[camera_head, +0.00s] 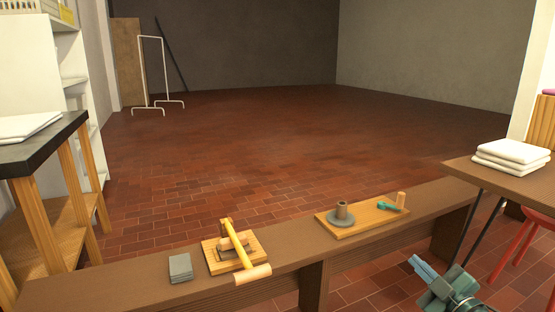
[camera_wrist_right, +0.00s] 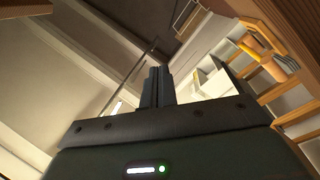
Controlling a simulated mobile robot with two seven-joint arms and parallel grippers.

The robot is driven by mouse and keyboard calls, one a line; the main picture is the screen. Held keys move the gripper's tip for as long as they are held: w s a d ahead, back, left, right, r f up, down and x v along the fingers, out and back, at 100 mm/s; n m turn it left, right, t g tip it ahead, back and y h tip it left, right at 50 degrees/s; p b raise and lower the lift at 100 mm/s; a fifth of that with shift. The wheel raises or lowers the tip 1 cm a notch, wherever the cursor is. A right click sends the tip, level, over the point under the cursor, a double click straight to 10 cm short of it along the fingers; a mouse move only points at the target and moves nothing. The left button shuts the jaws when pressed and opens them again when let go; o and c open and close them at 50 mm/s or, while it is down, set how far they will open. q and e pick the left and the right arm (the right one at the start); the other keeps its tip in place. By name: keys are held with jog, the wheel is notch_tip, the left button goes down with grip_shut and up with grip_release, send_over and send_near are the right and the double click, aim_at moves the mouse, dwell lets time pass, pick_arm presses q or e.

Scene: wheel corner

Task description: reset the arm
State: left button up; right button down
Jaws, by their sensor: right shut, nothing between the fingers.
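My right gripper (camera_head: 424,268) is at the lower right of the head view, in front of the bench and apart from it. Its fingers are together with nothing between them, and they point up and to the left. In the right wrist view the closed fingers (camera_wrist_right: 157,87) stand upright against the ceiling and walls. My left gripper is not in either view.
A long brown bench (camera_head: 290,249) crosses the front. It bears a grey stack (camera_head: 180,268), a wooden board (camera_head: 257,241) with a yellow-handled tool (camera_head: 238,245), and another board (camera_head: 352,228) with a grey wheel-like piece (camera_head: 341,217). A table (camera_head: 500,178) with folded cloths stands right.

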jog(key=s+a+f+m+g+y, duration=0.1)
jog(key=s+a+y, duration=0.1)
jog(key=s+a, duration=0.6)
jog(key=s+a+f+m+y, duration=0.1)
jog(key=s+a+y, duration=0.1)
jog(key=s+a, duration=0.65)
jog(key=s+a+r+m+t+y, duration=0.1)
jog(key=s+a+r+m, duration=0.3)
jog(key=s+a+r, duration=0.4)
pick_arm(q)
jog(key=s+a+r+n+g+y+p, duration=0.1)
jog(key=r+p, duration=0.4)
jog(key=p, duration=1.3)
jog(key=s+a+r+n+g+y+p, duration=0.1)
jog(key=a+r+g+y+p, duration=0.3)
jog(key=p, duration=1.5)
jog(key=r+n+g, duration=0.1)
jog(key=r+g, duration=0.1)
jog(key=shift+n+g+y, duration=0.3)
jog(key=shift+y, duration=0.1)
pick_arm(e)
jog(key=d+r+m+g+h, duration=0.2)
jog(key=d+r+g+h, duration=0.2)
jog(key=r+g, duration=0.3)
notch_tip(320, 180, up, 2)
jog(key=shift+w+d+r+m+g+h, duration=0.2)
jog(key=shift+d+m+g+h, duration=0.15)
jog(key=shift+h, duration=0.55)
